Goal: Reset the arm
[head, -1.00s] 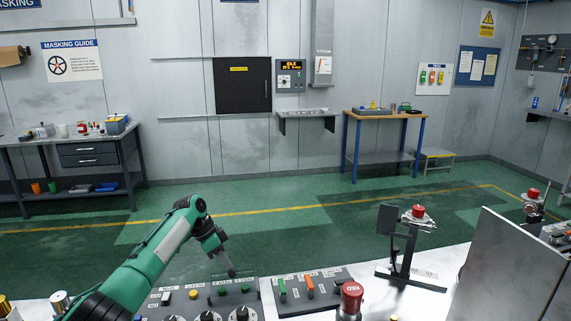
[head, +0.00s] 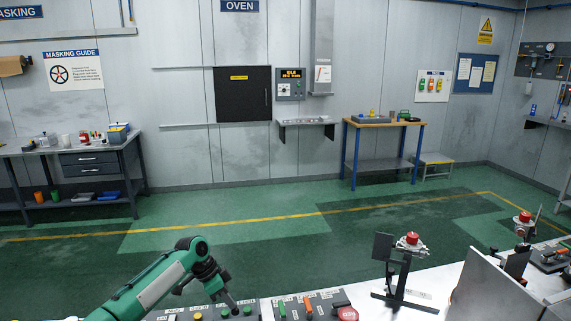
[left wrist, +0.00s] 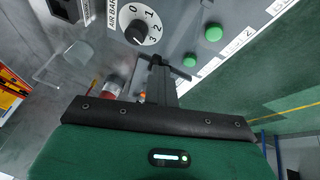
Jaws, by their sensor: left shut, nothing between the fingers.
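My left arm, green and black, comes in from the lower left of the head view. Its gripper (head: 233,304) points down just over the rear edge of the control panel (head: 185,318), close to the green buttons. In the left wrist view the gripper's dark fingers (left wrist: 160,64) are together with nothing between them. They are near a round dial (left wrist: 139,25) and two green buttons (left wrist: 190,60). Whether the fingertips touch the panel I cannot tell. My right gripper is in neither view.
A stand with a red-capped spindle (head: 411,241) is on the white bench right of centre. A large grey plate (head: 500,290) stands farther right, with another red-capped unit (head: 524,218) behind it. A red button (head: 348,313) is at the front. Green floor (head: 220,240) beyond is clear.

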